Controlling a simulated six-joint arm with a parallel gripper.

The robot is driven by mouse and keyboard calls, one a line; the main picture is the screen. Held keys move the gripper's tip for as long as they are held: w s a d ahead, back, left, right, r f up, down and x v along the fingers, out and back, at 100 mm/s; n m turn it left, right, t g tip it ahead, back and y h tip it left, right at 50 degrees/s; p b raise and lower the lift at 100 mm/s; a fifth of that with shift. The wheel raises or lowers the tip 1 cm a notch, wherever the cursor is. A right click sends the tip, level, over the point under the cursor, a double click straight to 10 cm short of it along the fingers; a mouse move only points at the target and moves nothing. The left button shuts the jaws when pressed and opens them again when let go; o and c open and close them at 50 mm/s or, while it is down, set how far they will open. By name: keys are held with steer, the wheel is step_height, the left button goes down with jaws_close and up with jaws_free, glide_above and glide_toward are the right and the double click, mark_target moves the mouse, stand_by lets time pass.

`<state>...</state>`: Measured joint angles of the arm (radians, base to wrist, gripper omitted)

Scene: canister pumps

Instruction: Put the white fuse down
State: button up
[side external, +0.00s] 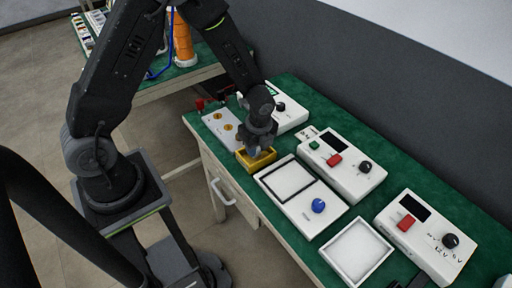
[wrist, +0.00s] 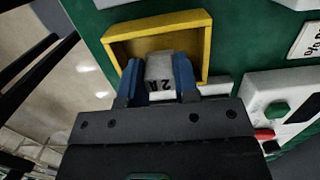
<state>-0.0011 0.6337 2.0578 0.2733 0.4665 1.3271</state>
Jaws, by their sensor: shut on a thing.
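The white fuse (wrist: 159,68), marked with dark characters that look like "2A", is between the blue fingertips of my gripper (wrist: 158,78). My gripper is shut on it. In the wrist view the fuse shows over the yellow open box (wrist: 207,47); I cannot tell whether it touches the box floor. In the side view my gripper (side external: 256,148) points down at the yellow box (side external: 262,164) near the front edge of the green table, and the fuse is hidden there.
A white panel with yellow terminals (side external: 216,122) lies left of the box. A white framed tray with a blue knob (side external: 318,206) lies to its right. White boxes with displays and knobs (side external: 342,167) stand behind. An empty white tray (side external: 357,252) lies front right.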

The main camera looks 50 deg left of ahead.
steer(key=shift+f, duration=0.45)
steer(key=o, duration=0.9)
steer(key=shift+f, duration=0.1)
step_height(320, 180, up, 12)
steer(key=d, duration=0.1)
steer(key=s+r+n+t, duration=0.2)
steer(key=s+r+n, duration=0.3)
steer(key=n, duration=0.1)
steer(key=s+d+r+n+t+h, duration=0.1)
steer(key=s+r+n, duration=0.4)
steer(key=r+n, duration=0.1)
steer(key=s+r+n+t, duration=0.2)
steer(key=s+r+n, duration=0.4)
steer(key=shift+s+d+r+t, duration=0.1)
steer(key=shift+d+r+t, duration=0.1)
steer(key=shift+t, duration=0.1)
